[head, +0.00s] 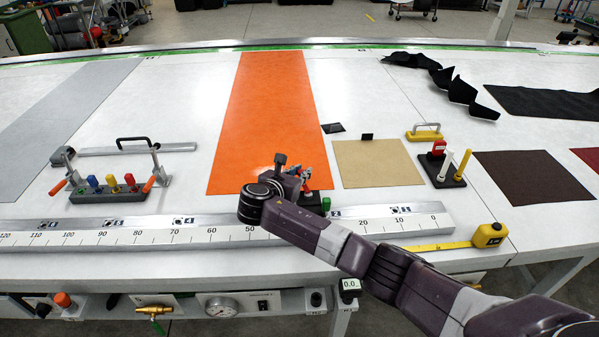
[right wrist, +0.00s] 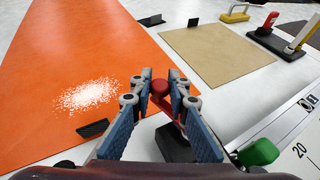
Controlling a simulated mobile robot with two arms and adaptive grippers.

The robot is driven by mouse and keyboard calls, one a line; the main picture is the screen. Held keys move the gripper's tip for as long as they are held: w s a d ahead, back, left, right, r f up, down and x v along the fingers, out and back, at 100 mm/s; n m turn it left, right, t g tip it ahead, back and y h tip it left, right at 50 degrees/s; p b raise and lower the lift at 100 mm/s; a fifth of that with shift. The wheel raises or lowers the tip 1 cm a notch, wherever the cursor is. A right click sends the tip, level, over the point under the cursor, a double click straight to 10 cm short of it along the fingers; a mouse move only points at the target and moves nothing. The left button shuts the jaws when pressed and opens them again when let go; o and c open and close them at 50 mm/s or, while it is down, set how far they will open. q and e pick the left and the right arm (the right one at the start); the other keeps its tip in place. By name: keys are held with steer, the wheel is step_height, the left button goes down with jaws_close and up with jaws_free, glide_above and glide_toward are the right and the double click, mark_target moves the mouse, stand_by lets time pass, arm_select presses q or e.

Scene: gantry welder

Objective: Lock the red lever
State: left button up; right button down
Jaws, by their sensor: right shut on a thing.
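The red lever (right wrist: 160,88) shows its rounded red top between the fingertips of my right gripper (right wrist: 159,98) in the right wrist view. The gripper is shut on it. Below the lever is a dark base (right wrist: 176,142), partly hidden by the right finger. A green knob (right wrist: 258,153) sits to the right of the base. In the head view my right gripper (head: 304,177) is above the front ruler, near the lower right corner of the orange sheet, and largely hides the lever. The green knob also shows there (head: 326,204). My left gripper is not in view.
A long metal ruler (head: 200,225) runs along the front of the table. A clamp fixture with coloured knobs (head: 108,192) stands at left. A tan sheet (head: 375,165), a black stand with red and white posts (head: 437,172) and a yellow tape measure (head: 489,234) lie at right.

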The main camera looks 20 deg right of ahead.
stand_by(0.3)
steer(key=c, duration=1.8)
jaws_free()
steer(key=shift+s+a, duration=0.1)
steer(key=v, duration=1.1)
steer(key=shift+s+a+r, duration=0.2)
